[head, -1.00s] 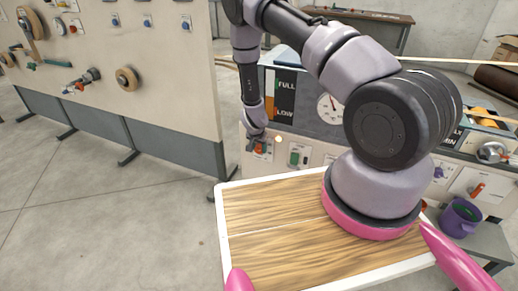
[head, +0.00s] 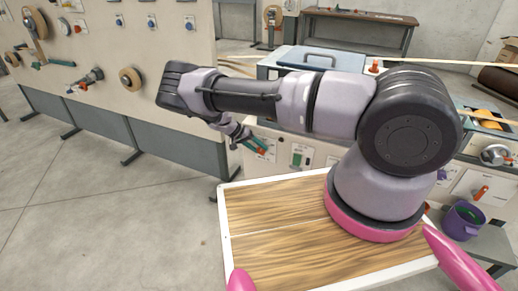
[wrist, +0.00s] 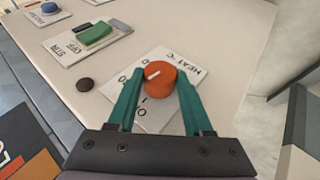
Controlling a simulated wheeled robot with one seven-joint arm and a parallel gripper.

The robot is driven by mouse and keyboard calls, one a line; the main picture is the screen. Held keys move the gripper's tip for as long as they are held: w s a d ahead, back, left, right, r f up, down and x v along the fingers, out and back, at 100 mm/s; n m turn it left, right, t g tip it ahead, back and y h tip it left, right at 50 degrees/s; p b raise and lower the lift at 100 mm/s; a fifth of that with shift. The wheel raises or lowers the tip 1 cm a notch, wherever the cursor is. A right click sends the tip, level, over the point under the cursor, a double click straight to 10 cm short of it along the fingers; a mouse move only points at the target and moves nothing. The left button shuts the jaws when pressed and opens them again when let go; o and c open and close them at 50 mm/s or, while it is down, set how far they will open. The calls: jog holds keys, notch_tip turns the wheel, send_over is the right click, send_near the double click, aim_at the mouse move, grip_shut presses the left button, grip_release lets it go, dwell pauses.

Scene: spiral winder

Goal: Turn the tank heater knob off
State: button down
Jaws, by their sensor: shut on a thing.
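The heater knob (wrist: 160,78) is a round orange-red knob with a white mark. It sits on a tilted white plate (wrist: 152,118) lettered "HEAT °C". The mark points left and slightly down in the wrist view; the scale figure beside it is hard to read. My gripper (wrist: 158,86) has its teal fingers on both sides of the knob and is shut on it. In the head view my gripper (head: 258,147) is at the left end of the machine's front panel, where it mostly hides the knob.
A green switch (wrist: 92,35) labelled "STIR" and "OFF" and a blue button (wrist: 49,7) sit beside the knob. A dark round button (wrist: 85,85) is close to the left finger. A cream panel wall (head: 110,60) stands left of my arm.

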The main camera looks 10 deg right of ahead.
jog(key=shift+w+a+f+g+h, duration=0.15)
jog(key=shift+g+h, duration=0.15)
jog(key=shift+h, duration=0.4)
jog(key=shift+c, duration=1.5)
grip_release()
jog(key=v, duration=1)
jog(key=shift+a, duration=0.3)
